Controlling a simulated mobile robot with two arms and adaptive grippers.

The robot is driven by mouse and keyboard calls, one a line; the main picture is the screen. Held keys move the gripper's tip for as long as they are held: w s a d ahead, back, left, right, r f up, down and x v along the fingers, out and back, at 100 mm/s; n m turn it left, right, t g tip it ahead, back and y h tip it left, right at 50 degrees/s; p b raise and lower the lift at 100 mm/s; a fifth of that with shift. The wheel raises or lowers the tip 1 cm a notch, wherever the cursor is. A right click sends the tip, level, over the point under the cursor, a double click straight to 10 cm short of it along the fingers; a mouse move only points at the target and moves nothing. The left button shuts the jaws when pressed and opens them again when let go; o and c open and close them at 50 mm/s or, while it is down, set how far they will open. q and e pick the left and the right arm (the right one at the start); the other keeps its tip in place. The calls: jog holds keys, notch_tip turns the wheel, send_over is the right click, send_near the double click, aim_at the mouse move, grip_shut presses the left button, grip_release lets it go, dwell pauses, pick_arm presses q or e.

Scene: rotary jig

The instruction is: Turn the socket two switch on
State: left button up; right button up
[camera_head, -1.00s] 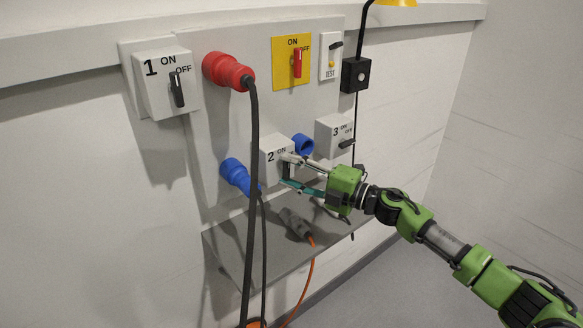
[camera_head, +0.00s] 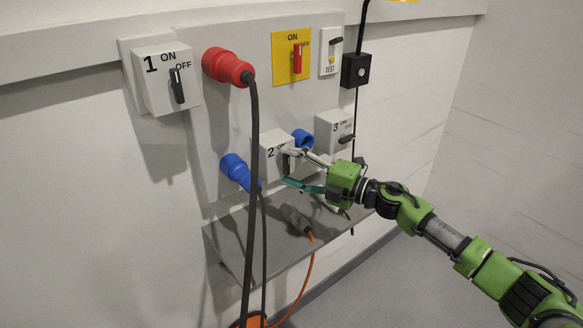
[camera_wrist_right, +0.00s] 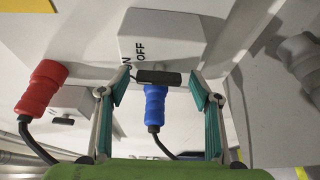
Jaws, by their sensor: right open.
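The socket two box (camera_head: 272,160) is a grey-white box marked 2, low in the middle of the wall panel. It also shows in the right wrist view (camera_wrist_right: 165,38), with ON and OFF lettering. Its black switch handle (camera_wrist_right: 160,77) lies crosswise between my right gripper's fingertips. In the head view the handle is largely hidden by the fingers. My right gripper (camera_head: 286,167) is open at the front of this box; its fingers stand either side of the handle in the wrist view (camera_wrist_right: 160,90). Contact cannot be told. My left gripper is not in view.
A blue plug (camera_head: 236,170) and a red plug (camera_head: 226,67) with hanging black cables are left of the gripper. Switch box 1 (camera_head: 152,90), switch box 3 (camera_head: 327,124) and a yellow switch plate (camera_head: 283,70) are nearby. A grey shelf (camera_head: 250,240) lies below.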

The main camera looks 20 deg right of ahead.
jog(key=shift+s+d, duration=0.1)
jog(key=v, duration=1.1)
jog(key=shift+s+d, duration=0.25)
jog(key=shift+s, duration=0.05)
